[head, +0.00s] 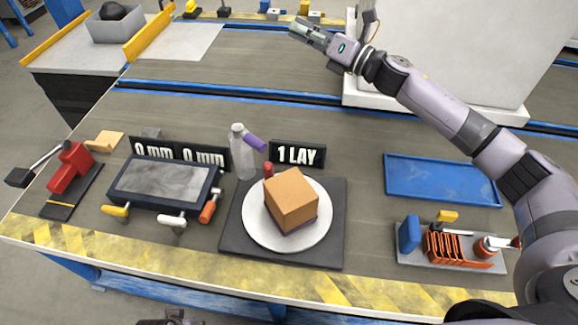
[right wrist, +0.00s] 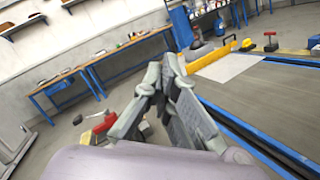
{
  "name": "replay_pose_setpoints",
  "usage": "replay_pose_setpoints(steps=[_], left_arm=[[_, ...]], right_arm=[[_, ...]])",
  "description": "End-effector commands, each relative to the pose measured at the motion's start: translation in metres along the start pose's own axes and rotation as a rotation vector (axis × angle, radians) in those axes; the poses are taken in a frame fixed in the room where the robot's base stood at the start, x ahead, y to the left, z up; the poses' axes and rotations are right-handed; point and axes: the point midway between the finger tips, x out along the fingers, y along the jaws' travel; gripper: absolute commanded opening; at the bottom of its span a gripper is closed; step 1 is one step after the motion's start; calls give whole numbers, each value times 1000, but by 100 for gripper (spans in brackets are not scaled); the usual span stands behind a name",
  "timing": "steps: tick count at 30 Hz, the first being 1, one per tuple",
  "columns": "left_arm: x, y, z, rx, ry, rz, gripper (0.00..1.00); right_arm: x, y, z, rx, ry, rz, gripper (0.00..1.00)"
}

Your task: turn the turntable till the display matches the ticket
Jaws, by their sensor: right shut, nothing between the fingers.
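The turntable is a white round disc (head: 253,232) on a dark square base (head: 235,250) in the head view. A brown box (head: 291,197) stands on it, turned at an angle, with a purple edge low on its side. I cannot make out a ticket for certain. My right gripper (head: 300,29) is shut and empty, far behind the turntable; it also shows in the right wrist view (right wrist: 165,72). A dark part at the bottom edge may be my left gripper (head: 172,319); its fingers are not visible.
A clear bottle (head: 240,155) stands between. A red lever device (head: 70,167) is far left. A blue tray (head: 442,181) and an orange coil fixture (head: 450,248) are right.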

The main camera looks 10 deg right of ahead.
Motion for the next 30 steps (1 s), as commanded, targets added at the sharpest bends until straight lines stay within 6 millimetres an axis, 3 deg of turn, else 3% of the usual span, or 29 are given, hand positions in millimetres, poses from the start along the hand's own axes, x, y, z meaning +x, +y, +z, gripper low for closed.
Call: replay_pose_setpoints(steps=[4,9,12,16,21,30], left_arm=[[-15,-1,-6,-2,11,-2,41],[-33,-2,-11,-3,20,-4,41],[-41,-2,-13,-4,23,-4,41],[-48,-3,-14,-4,26,-5,41],[-51,-3,-14,-5,26,-5,41],[-58,-3,-15,-6,30,-5,41]], right_arm=[[-35,13,-66,-319,271,171,0],[-99,-5,-142,-590,644,303,0],[-136,-23,-169,-682,830,344,0],[-168,-39,-187,-738,984,367,0],[-177,-45,-198,-754,1040,376,0],[-150,-48,-246,-751,1035,377,0]])
